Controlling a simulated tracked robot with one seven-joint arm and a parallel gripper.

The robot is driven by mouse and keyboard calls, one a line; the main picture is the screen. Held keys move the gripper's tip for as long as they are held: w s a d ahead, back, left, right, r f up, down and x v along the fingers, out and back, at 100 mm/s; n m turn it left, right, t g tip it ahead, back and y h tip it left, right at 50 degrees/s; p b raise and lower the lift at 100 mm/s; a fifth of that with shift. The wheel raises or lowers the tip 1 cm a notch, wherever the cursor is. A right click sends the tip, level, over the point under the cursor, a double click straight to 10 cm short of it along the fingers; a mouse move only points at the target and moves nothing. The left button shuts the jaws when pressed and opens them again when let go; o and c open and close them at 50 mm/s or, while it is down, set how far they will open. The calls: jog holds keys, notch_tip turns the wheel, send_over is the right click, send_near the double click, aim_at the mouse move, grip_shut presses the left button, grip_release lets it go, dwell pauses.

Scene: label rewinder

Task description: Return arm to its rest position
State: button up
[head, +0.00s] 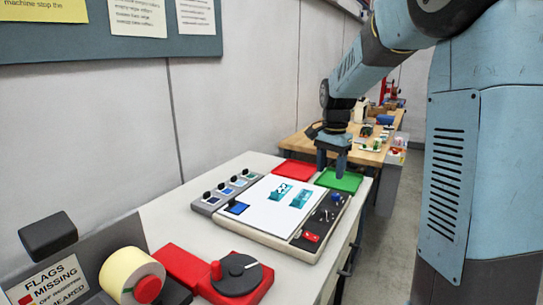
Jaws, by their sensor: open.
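My arm reaches in from the upper right of the head view. My gripper (332,168) points down at the near-left edge of the green tray (343,181), beyond the white panel (272,208). Its two fingers look apart, with nothing visible between them. I cannot tell whether the fingertips touch anything. Two teal-printed pieces (281,190) lie on the white panel.
A red tray (295,170) lies left of my gripper. A control strip (225,190) and a dark strip with a red switch (311,237) flank the panel. A label roll (132,274) and red unit with dark dial (236,275) stand nearer. A wooden bench (367,157) stands behind.

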jog(key=s+r+n+t, duration=0.2)
jog(key=s+n, duration=0.3)
jog(key=s, duration=0.9)
jog(key=s+r+n+t, duration=0.3)
jog(key=s+n, duration=0.2)
jog(key=s, duration=0.8)
jog(key=shift+s+r, duration=0.35)
jog(key=shift+s, duration=0.05)
